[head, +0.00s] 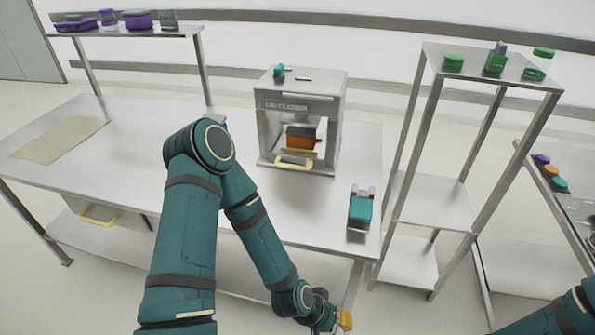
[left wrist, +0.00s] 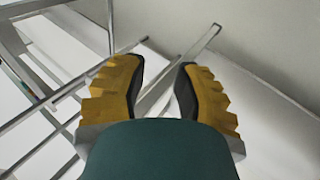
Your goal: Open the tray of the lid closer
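The lid closer (head: 326,108) is a grey box-shaped machine at the back right of the white table. Its front is open, and its tray shows low in the opening with a yellow handle (head: 293,164) at the front. An orange block-like thing (head: 301,139) with a dark top sits inside above the handle. My left gripper (head: 344,319) is low at the bottom of the head view, in front of the table and well away from the handle. In the left wrist view its yellow fingers (left wrist: 160,64) are apart with nothing between them. My right gripper is outside the view.
A teal container (head: 360,209) stands near the table's right edge. A beige mat (head: 60,140) lies at the left. A metal shelf (head: 432,200) with green items stands at the right. The table (head: 110,165) is otherwise largely clear in front of the machine.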

